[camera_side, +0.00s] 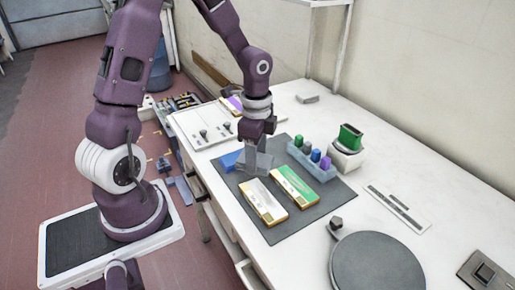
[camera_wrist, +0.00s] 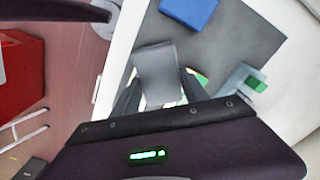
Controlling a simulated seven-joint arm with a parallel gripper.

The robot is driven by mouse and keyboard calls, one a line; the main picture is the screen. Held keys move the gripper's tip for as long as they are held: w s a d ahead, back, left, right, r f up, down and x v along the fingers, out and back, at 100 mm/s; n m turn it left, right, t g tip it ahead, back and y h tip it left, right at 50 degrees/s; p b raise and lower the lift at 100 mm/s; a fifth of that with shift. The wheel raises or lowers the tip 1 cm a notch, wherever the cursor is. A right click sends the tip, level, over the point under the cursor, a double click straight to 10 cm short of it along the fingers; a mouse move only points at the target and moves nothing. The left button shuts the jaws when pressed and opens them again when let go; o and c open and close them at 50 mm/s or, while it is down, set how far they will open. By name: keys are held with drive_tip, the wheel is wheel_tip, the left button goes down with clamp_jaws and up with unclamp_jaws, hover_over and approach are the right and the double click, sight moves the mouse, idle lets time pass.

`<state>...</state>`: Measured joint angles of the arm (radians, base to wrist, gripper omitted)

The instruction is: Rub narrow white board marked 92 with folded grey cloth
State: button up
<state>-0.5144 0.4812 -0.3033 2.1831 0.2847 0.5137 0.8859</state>
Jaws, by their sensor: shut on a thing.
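My gripper (camera_side: 256,152) is over the dark mat, shut on the folded grey cloth (camera_wrist: 158,70), which hangs between the fingers in the wrist view. In the side view the cloth looks like a grey shape at the fingertips, hard to tell from the fingers. The narrow white board (camera_side: 263,203) lies on the mat just in front of the gripper; its number is too small to read. A green and white board (camera_side: 296,184) lies to its right. In the wrist view the boards are mostly hidden behind the cloth and gripper. I cannot tell whether the cloth touches anything.
A blue piece (camera_side: 231,160) lies on the mat (camera_side: 322,205) left of the gripper. A pale blue tray (camera_side: 318,171) of coloured blocks stands behind the boards. A green-topped block sits on a white stand (camera_side: 346,158). A round grey plate (camera_side: 376,265) is at the front right.

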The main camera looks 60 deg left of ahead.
sight(256, 182)
drive_tip(key=shift+f, duration=1.95)
drive_tip(key=shift+d+f, duration=0.3)
drive_tip(key=shift+f, duration=0.3)
drive_tip(key=shift+d+f, duration=0.3)
drive_tip(key=shift+f, duration=0.25)
drive_tip(key=shift+c, duration=0.6)
drive_tip(key=shift+d+f, duration=0.1)
drive_tip(key=shift+d, duration=4.95)
drive_tip(key=shift+a, duration=5.8)
drive_tip(key=shift+d+r, duration=0.15)
drive_tip(key=shift+r, duration=3.9)
